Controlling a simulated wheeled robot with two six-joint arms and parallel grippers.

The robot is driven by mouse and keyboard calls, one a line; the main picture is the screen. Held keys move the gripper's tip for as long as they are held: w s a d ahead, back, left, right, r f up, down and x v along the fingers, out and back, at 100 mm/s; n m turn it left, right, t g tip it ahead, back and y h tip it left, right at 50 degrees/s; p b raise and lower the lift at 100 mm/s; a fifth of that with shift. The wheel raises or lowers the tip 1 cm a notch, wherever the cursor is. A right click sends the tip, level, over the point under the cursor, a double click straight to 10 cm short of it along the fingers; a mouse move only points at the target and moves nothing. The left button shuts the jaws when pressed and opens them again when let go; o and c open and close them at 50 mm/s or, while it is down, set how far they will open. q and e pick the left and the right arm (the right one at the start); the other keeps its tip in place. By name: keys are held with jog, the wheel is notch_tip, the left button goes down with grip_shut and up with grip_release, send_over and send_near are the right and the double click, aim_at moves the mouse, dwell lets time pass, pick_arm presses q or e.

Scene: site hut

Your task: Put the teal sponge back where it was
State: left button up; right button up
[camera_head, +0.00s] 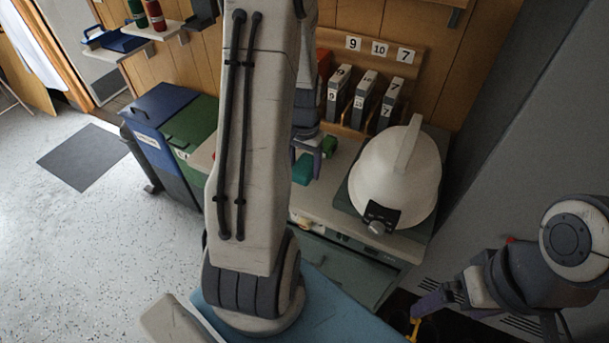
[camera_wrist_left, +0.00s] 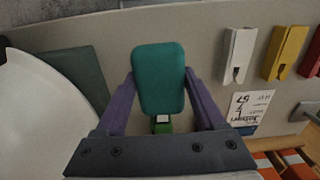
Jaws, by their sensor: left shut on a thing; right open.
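The teal sponge (camera_wrist_left: 161,77) is between the purple fingers of my left gripper (camera_wrist_left: 160,95) in the left wrist view. The sponge also shows in the head view (camera_head: 302,170), below the left gripper, just right of my large left arm. The left gripper is shut on it, over the counter. Whether the sponge touches the counter is unclear. A small green object (camera_wrist_left: 162,126) shows behind the sponge's lower end; it is right of the gripper in the head view (camera_head: 329,147). My right gripper (camera_head: 416,312) is open at the lower right, partly cut off.
White, yellow and red pieces (camera_wrist_left: 240,55) and a label (camera_wrist_left: 250,108) show in the wrist view. Blue (camera_head: 160,108) and green bins (camera_head: 192,128) stand left.

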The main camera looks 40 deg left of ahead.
aim_at(304, 166)
pick_arm(q)
jog(key=shift+s+f, duration=0.1)
jog(key=shift+f, duration=1.95)
jog(key=shift+f, duration=0.15)
jog(key=o, duration=1.4)
notch_tip(304, 166, up, 12)
jog(key=shift+r+b, duration=0.2)
jog(key=shift+b, duration=0.15)
notch_tip(304, 166, down, 13)
jog(key=shift+r, duration=0.1)
notch_tip(304, 166, up, 2)
jog(key=shift+r+p, duration=0.2)
jog(key=shift+p, duration=0.15)
jog(key=shift+r, duration=0.6)
